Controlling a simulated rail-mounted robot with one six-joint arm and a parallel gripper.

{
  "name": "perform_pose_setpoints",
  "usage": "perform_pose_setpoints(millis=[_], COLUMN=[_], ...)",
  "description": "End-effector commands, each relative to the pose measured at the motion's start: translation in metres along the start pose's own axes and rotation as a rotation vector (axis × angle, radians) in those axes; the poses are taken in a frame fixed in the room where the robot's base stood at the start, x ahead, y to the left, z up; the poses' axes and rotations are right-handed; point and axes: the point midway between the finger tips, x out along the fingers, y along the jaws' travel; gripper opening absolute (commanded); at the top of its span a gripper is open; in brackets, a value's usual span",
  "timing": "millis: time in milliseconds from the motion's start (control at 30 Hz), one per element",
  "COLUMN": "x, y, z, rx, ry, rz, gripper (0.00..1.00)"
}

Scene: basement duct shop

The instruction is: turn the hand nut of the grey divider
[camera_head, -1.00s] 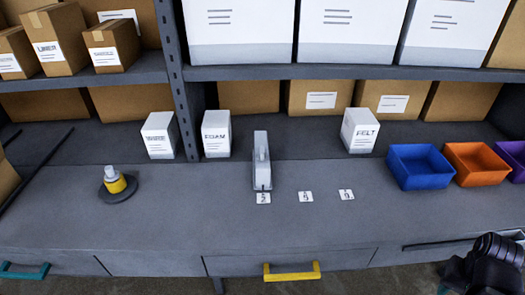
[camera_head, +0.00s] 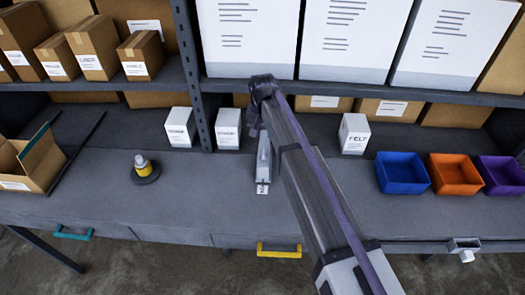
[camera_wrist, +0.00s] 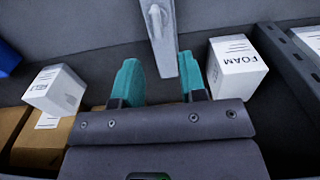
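The grey divider (camera_head: 264,158) stands upright on the bench, partly hidden behind my arm in the head view. In the wrist view the divider (camera_wrist: 167,55) comes down from the top edge, between and beyond my fingers. A small silver part (camera_wrist: 155,20), seemingly the hand nut, sits on its face near the top of that view. My gripper (camera_wrist: 158,75) has two teal fingers spread apart and empty. The nut lies beyond the fingertips; I see no contact. In the head view my arm hides the fingers.
White boxes stand near, including FOAM (camera_wrist: 238,68) and FELT (camera_head: 354,133). Blue (camera_head: 402,188), orange (camera_head: 455,190) and purple (camera_head: 502,190) bins sit right. A yellow-and-grey piece on a dark disc (camera_head: 145,172) stands left. A shelf (camera_head: 370,92) overhangs. The front left-middle bench is clear.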

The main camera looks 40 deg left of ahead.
Motion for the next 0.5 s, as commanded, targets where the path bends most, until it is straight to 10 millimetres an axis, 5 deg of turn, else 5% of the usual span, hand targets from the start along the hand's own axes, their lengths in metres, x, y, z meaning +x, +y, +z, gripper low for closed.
perform_pose_setpoints(millis=[300,500], x=[0.081,0.102], y=[0.001,0.001], z=[0.0,0.0], rx=[0.0,0.0], ry=[0.0,0.0], rz=[0.0,0.0], gripper=[0.38,0.38])
